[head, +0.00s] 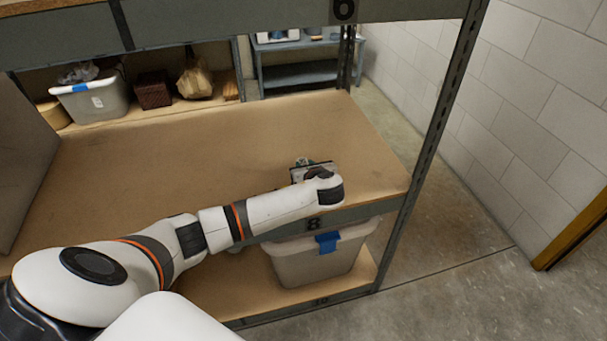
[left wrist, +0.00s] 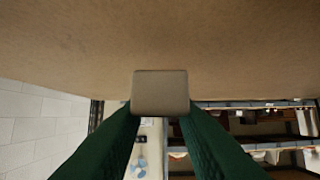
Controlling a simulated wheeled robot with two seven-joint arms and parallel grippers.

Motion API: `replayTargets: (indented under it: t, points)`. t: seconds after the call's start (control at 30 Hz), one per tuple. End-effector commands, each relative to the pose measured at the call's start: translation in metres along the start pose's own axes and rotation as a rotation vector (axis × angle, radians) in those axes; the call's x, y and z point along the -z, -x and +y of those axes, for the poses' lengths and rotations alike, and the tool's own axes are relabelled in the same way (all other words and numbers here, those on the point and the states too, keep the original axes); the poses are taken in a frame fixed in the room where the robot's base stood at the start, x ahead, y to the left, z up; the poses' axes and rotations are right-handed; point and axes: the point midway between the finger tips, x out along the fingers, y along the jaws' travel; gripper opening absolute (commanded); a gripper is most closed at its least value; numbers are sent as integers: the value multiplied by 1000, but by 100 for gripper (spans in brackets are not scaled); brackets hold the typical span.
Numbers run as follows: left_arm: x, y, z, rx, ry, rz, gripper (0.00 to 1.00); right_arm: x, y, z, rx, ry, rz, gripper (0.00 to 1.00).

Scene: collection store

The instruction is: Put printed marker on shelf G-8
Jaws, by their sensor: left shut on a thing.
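The printed marker shows in the left wrist view as a small grey-beige block (left wrist: 160,92) with rounded corners, held between two green fingers. My left gripper (head: 306,168) is shut on it, over the right part of the brown shelf board labelled 8 (head: 190,150), near its front edge. In the head view my wrist mostly hides the gripper and the marker. I cannot tell whether the marker touches the board. In the left wrist view the brown board (left wrist: 160,35) fills the upper part. My right gripper is not in view.
The board around my left gripper is clear. A grey panel (head: 22,160) stands at its left end. A rack post (head: 432,135) rises at the right. A grey bin (head: 318,262) sits on the shelf below; another bin (head: 92,100) stands on a rack behind.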

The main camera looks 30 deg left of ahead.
Motion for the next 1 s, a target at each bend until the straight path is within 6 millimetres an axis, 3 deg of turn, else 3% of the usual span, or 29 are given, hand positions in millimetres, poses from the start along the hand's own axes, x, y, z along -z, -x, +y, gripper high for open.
replayTargets:
  t: [0.4, 0.7, 0.73, 0.8, 0.87, 1.0]
  points:
    - [-41, -19, 0, -1, -2, 0, 1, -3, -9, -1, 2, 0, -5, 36]
    - [-42, -20, 0, -2, -2, 0, 1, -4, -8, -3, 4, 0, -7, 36]
    - [-43, -20, 0, -2, -2, 0, 28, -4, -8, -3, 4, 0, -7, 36]
    - [-42, -20, 0, -3, -2, 0, 40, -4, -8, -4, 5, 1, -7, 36]
    - [-42, -20, 0, -3, -2, 0, 48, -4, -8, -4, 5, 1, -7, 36]
    - [-42, -20, 0, -2, -2, 0, 48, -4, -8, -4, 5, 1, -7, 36]
